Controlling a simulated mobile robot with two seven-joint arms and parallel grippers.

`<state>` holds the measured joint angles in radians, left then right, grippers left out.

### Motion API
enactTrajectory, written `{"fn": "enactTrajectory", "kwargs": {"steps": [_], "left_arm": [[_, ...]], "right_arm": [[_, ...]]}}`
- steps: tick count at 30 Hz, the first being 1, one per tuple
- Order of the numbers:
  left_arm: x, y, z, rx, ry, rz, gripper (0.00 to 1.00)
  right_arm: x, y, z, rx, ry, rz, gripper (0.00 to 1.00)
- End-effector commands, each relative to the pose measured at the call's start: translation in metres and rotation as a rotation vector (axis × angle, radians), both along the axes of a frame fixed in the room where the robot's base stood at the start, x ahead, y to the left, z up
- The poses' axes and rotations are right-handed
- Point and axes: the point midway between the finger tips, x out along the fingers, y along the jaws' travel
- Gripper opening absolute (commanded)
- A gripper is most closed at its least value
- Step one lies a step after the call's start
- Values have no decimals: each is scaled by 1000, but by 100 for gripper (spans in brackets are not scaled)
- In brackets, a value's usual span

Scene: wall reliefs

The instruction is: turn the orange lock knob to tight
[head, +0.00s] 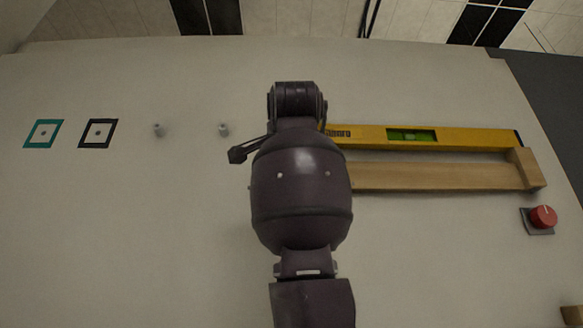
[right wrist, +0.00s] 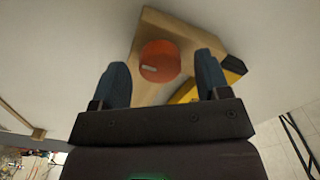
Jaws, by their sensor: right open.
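The orange lock knob (right wrist: 159,58) shows in the right wrist view, round, with a short pale mark near its lower left edge. It sits on a wooden block (right wrist: 150,25). My right gripper (right wrist: 161,63) is open, with one dark blue finger on each side of the knob in the picture. A gap shows on both sides; I cannot tell whether the fingertips reach as deep as the knob. In the head view my arm hides this knob and the gripper. My left gripper is in neither view.
A yellow spirit level (head: 460,139) rests along a wooden ledge (head: 430,176), its left end behind my arm. A separate red knob (head: 543,217) sits on a grey plate at right. Two pegs (head: 158,130) and two square markers (head: 98,133) are at left. The lower left panel is clear.

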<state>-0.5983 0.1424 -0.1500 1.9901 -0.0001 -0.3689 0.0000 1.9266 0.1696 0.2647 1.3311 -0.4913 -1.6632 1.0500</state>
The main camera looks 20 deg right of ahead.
Motion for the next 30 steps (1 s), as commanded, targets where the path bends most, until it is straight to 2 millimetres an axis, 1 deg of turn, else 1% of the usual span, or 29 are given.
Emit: {"fn": "enactTrajectory", "kwargs": {"steps": [1,9,15,20,30], "left_arm": [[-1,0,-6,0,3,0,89],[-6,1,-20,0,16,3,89],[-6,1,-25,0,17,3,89],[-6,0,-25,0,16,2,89],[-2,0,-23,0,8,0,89]], "right_arm": [[-9,3,-2,0,-3,2,69],[-56,17,-2,1,-3,2,69],[-79,23,-1,0,-1,1,69],[-85,24,-1,0,1,-1,69],[-86,25,-1,0,1,-1,69]]}}
